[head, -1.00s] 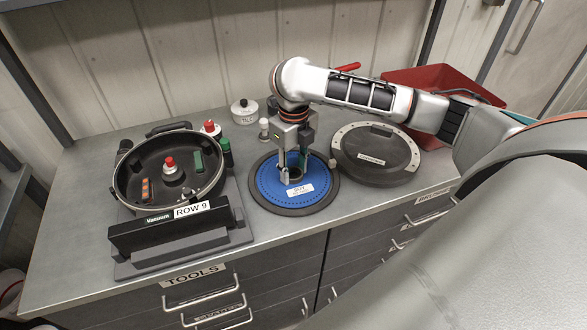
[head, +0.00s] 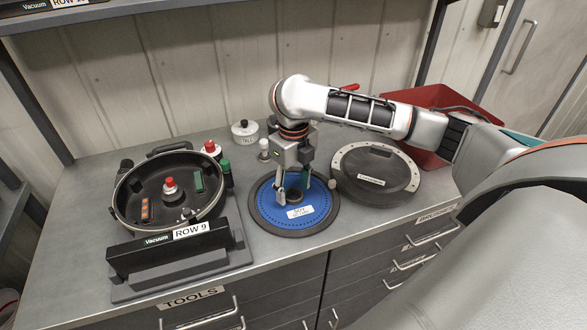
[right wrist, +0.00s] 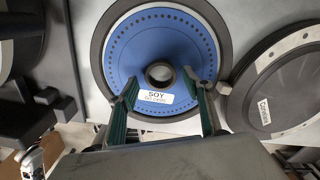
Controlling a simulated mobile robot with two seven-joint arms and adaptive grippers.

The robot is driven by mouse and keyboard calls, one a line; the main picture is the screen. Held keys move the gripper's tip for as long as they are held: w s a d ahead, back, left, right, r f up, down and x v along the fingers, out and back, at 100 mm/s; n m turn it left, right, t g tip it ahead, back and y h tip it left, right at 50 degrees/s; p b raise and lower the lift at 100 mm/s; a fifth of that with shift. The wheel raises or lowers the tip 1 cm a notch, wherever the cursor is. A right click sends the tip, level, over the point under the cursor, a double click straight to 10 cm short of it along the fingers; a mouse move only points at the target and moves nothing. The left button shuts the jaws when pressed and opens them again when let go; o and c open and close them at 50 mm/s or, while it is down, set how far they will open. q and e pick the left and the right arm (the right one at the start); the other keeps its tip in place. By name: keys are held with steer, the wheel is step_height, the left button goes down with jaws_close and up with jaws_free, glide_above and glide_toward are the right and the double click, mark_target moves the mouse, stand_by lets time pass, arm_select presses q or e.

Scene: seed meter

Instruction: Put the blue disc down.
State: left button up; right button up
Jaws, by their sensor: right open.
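The blue disc (head: 314,212), with a white label and a ring of small holes, lies flat on a dark round mat (head: 263,216) on the bench. In the right wrist view the disc (right wrist: 165,45) shows its dark centre hub (right wrist: 160,73) and a label reading SOY. My right gripper (head: 293,187) is just above the disc, around or over its hub. In the right wrist view the right gripper (right wrist: 158,95) has its two fingers spread apart, with nothing held between them. My left gripper is not in view.
The black seed meter housing (head: 128,208) stands on the left behind a ROW 9 sign (head: 187,231). A dark round cover (head: 375,170) lies to the right of the mat. A red bin (head: 425,98) and a white pot (head: 244,133) are at the back.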

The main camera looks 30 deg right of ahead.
step_height(320, 180, up, 11)
stand_by(0.4)
steer(key=shift+s+f, duration=0.1)
steer(key=shift+f, duration=0.05)
stand_by(0.4)
